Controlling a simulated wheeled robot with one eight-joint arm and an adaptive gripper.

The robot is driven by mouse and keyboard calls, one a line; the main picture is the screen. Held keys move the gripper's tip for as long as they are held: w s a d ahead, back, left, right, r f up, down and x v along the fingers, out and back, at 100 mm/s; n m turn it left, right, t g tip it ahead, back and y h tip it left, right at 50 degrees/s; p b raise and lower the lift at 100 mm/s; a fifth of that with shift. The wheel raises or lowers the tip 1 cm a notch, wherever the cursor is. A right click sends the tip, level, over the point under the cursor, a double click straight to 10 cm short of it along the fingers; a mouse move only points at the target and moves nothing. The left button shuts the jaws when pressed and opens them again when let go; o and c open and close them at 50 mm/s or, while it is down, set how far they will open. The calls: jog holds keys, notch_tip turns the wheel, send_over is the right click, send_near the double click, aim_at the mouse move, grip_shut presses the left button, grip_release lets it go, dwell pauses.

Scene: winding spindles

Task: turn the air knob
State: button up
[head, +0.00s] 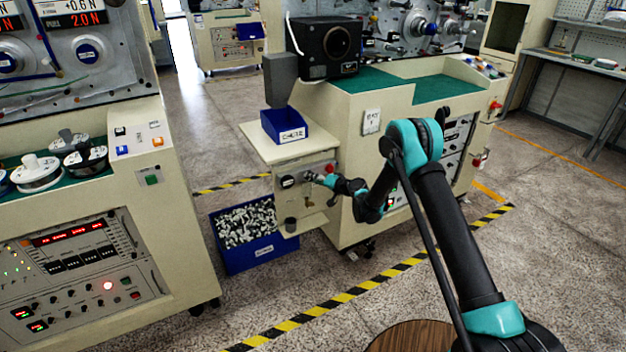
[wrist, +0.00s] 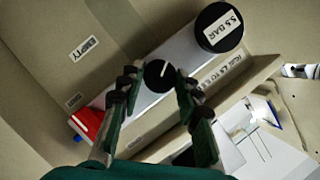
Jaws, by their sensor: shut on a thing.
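The air knob (wrist: 160,75) is a round black knob with a white pointer line, in the middle of the wrist view. My gripper (wrist: 157,80) has one finger on each side of it and is shut on it. The pointer line slants slightly in the picture. A round black gauge (wrist: 219,27) reading 5.5 BAR sits to the upper right of the knob. In the head view my gripper (head: 328,181) is at the front panel (head: 290,165) under the small side shelf. The knob is hidden there behind my gripper.
A red part (wrist: 88,122) lies left of my fingers in the wrist view. A blue bin (head: 283,126) stands on the shelf above the panel. The striped floor in front is clear.

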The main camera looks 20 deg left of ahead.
jog(key=shift+m, duration=0.5)
jog(key=shift+y, duration=0.4)
jog(key=shift+d+f, duration=0.1)
jog(key=o, duration=1.1)
jog(key=shift+o, duration=0.2)
jog(key=shift+d, duration=0.1)
jog(key=v, duration=1.1)
jog(key=shift+s+d+r, duration=0.15)
jog(key=shift+d+r, duration=0.05)
jog(key=shift+d, duration=0.15)
